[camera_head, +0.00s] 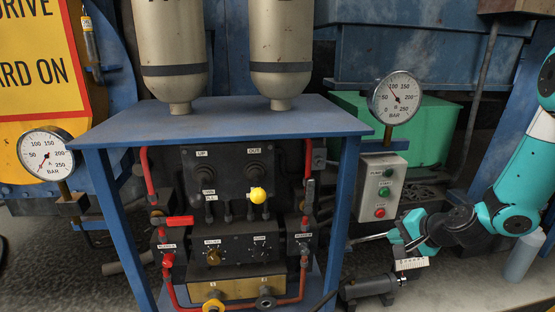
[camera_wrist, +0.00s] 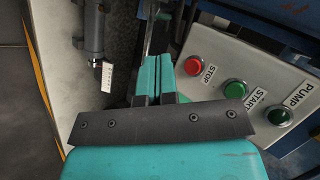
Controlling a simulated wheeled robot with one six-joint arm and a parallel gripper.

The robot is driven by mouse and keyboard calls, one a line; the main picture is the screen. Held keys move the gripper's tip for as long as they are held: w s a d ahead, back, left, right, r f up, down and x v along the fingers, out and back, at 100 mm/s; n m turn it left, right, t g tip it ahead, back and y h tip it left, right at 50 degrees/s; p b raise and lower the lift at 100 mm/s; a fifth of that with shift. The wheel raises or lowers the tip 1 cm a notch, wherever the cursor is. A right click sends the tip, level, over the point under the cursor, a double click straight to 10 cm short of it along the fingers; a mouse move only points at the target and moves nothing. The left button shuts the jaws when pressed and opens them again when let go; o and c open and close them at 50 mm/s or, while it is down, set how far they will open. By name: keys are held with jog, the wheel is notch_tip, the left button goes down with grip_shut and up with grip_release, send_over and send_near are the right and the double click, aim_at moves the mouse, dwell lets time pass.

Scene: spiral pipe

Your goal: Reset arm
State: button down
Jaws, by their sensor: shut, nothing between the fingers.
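My gripper (camera_head: 358,240) is at the lower right in the head view, at the end of my teal and black arm. It points left, just below the control box (camera_head: 382,190) with the green and red buttons. In the wrist view my gripper (camera_wrist: 153,60) has its two teal fingers side by side, shut and empty. The red stop button (camera_wrist: 193,66) and green start button (camera_wrist: 235,90) lie right of the fingers there. The far ends of the fingers are hard to make out.
A blue frame table (camera_head: 230,122) bears two beige tanks (camera_head: 170,45) and stands left of my gripper. Gauge B (camera_head: 396,98) is above the control box. A dark cylinder (camera_head: 370,287) with a white tag lies below my gripper. Gauge A (camera_head: 43,153) is far left.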

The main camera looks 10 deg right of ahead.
jog(key=s+a+r+n+g+y, duration=0.1)
jog(key=s+a+r+n+g, duration=0.15)
jog(key=a+r+n, duration=0.4)
jog(key=s+a+r+n+g+y, duration=0.2)
jog(key=s+a+r+n, duration=0.15)
jog(key=a, duration=0.65)
jog(key=s+a+r+n+g+h, duration=0.1)
jog(key=s+a+r+n+g, duration=0.2)
jog(key=s, duration=0.7)
jog(key=s+a+r+n+g+h, duration=0.15)
jog(key=s+a+r+n, duration=0.3)
jog(key=s, duration=0.55)
notch_tip(320, 180, up, 23)
jog(key=p, duration=2.2)
jog(key=shift+d+n, duration=0.35)
